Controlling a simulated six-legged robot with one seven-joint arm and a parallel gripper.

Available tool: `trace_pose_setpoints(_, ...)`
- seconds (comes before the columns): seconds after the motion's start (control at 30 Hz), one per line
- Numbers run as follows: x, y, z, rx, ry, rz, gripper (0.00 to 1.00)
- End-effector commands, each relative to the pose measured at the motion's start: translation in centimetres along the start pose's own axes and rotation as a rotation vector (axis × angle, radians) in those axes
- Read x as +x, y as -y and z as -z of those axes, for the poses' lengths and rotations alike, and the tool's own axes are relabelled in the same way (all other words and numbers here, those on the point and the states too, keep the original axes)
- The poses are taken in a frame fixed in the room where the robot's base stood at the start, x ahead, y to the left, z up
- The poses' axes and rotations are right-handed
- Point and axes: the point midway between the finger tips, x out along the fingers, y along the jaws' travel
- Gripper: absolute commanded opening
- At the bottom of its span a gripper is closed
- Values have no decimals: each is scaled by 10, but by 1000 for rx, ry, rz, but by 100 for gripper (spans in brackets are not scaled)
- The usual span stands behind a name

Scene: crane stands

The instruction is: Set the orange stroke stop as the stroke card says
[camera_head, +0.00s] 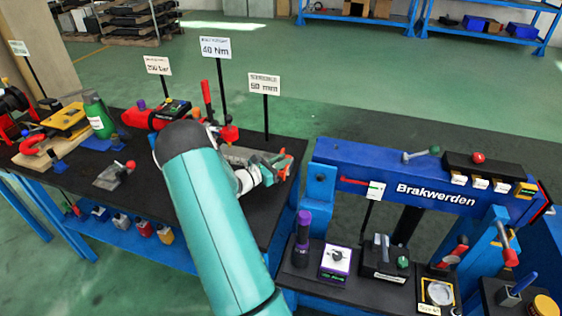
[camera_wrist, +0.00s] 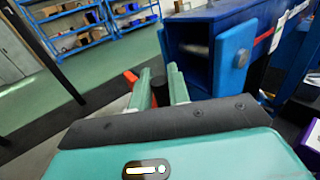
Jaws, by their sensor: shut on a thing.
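The stroke card (camera_head: 264,84) stands on a thin black post at the bench's right back. Its lower line looks like 50 mm, though the first digit is blurred. My gripper (camera_head: 274,168) is low over the right end of the black bench, beside a grey rail-like piece. In the wrist view, the two teal fingers (camera_wrist: 162,88) are shut on a dark upright piece (camera_wrist: 160,94). The orange stroke stop (camera_wrist: 131,78) shows as an orange part beside the left finger; it also shows by the fingers in the head view (camera_head: 287,163). Any scale is hidden.
A blue press frame (camera_head: 420,189) marked Brakwerden stands close to the right of my gripper. Cards reading 40 Nm (camera_head: 215,48) and probably 250 bar (camera_head: 158,65) stand on posts behind the bench. Several tools lie to the left.

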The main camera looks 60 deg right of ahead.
Motion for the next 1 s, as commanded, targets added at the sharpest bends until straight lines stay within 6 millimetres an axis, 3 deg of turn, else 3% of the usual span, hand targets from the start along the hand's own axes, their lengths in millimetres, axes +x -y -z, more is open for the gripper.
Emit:
trace_pose_setpoints(0.17,-10,-15,0,2,1,-4,0)
trace_pose_setpoints(0.7,-75,-110,0,3,2,-6,0)
trace_pose_setpoints(1.0,-85,-125,-1,1,0,-2,0)
